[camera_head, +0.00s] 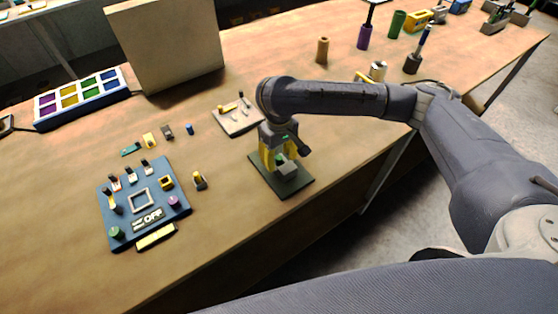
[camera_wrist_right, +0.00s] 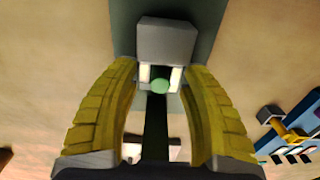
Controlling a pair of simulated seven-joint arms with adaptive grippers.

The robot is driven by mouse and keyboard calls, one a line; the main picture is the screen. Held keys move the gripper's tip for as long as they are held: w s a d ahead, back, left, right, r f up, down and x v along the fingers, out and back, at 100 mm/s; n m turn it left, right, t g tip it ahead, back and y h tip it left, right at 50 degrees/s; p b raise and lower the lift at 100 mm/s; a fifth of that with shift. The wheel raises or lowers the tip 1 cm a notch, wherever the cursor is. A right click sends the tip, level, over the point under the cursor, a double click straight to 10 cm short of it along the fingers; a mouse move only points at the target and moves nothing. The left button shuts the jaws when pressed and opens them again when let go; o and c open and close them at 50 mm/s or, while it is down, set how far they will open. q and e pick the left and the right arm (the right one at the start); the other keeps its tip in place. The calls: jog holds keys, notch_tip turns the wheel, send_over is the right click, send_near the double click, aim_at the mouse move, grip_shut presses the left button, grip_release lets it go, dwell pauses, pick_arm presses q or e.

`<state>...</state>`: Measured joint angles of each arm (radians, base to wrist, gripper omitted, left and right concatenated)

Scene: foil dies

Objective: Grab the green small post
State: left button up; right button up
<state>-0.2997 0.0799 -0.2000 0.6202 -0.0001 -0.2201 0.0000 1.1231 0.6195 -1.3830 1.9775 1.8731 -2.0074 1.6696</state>
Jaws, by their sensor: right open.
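The green small post (camera_wrist_right: 160,86) shows as a round green end in the right wrist view, between my yellow fingers and just below a grey block (camera_wrist_right: 167,40). In the head view a small green part (camera_head: 282,159) shows by the fingers, partly hidden by the gripper. My right gripper (camera_head: 277,164) is open over a dark green plate (camera_head: 291,188), pointing down. In the right wrist view its fingers (camera_wrist_right: 163,72) stand on both sides of the post, with gaps visible. I cannot tell the depth between fingertips and post. My left gripper is not in view.
A blue panel (camera_head: 133,222) with knobs and switches lies to the left. A light tray (camera_head: 237,124) with small parts sits just behind the gripper. A large tan box (camera_head: 165,50) stands at the back.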

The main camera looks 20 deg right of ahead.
jog(key=shift+c, duration=0.4)
grip_shut()
